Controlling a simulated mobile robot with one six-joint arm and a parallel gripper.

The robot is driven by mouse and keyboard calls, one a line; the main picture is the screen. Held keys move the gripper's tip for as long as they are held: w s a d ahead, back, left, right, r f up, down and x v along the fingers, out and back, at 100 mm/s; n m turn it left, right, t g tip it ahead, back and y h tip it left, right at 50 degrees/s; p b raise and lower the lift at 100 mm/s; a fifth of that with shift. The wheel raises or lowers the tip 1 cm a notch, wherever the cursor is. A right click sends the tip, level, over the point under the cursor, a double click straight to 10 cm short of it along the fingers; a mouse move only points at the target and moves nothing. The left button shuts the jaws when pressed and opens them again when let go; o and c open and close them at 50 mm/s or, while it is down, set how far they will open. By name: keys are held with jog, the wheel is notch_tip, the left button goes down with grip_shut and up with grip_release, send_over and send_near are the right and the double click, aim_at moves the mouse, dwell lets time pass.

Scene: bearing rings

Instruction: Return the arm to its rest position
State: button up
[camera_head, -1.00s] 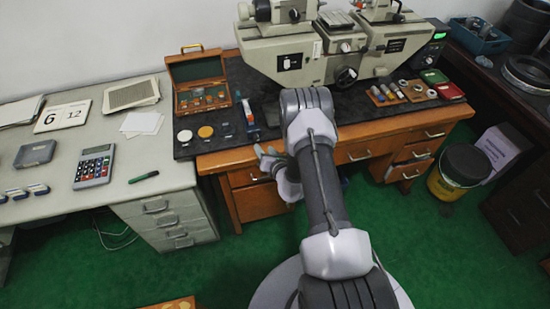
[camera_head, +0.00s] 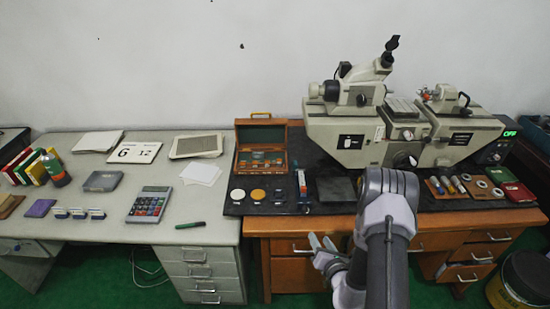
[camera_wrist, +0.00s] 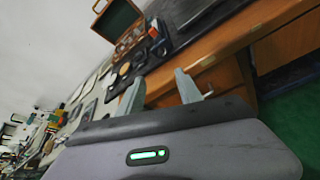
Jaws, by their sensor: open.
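My gripper (camera_head: 322,245) is in front of the wooden desk's drawers, below the desk top's front edge, left of my forearm. Its fingers point up and to the left. In the wrist view, the two fingertips of my gripper (camera_wrist: 158,86) stand apart with nothing between them. My arm is folded in front of the right desk and hides part of its drawers.
The wooden desk (camera_head: 290,226) bears a measuring machine (camera_head: 350,140), an open wooden case (camera_head: 262,168) and several small rings (camera_head: 480,184). A grey desk (camera_head: 100,225) at left holds a calculator (camera_head: 150,204). A bucket (camera_head: 522,280) stands at right.

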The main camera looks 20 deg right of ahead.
jog(key=w+a+r+n+g+y+b, duration=0.2)
jog(key=a+r+n+y+b, duration=0.3)
jog(key=a+r+n+y, duration=1.2)
jog(key=s+a+r+n+g+h+b, duration=0.45)
jog(key=s+a+n+g, duration=0.4)
jog(key=s+a, duration=0.5)
jog(key=s+d+f+n+h+b, duration=0.1)
jog(key=s+d+n+h+b, duration=0.25)
jog(key=s+n, duration=0.55)
jog(key=s+d+r+n+t+h+b, duration=0.1)
jog(key=s+d+n+t+h, duration=0.1)
jog(key=s+d+n+h, duration=0.1)
jog(key=d+n+h, duration=0.1)
jog(key=d+h, duration=0.1)
jog(key=d, duration=0.1)
jog(key=shift+h, duration=0.3)
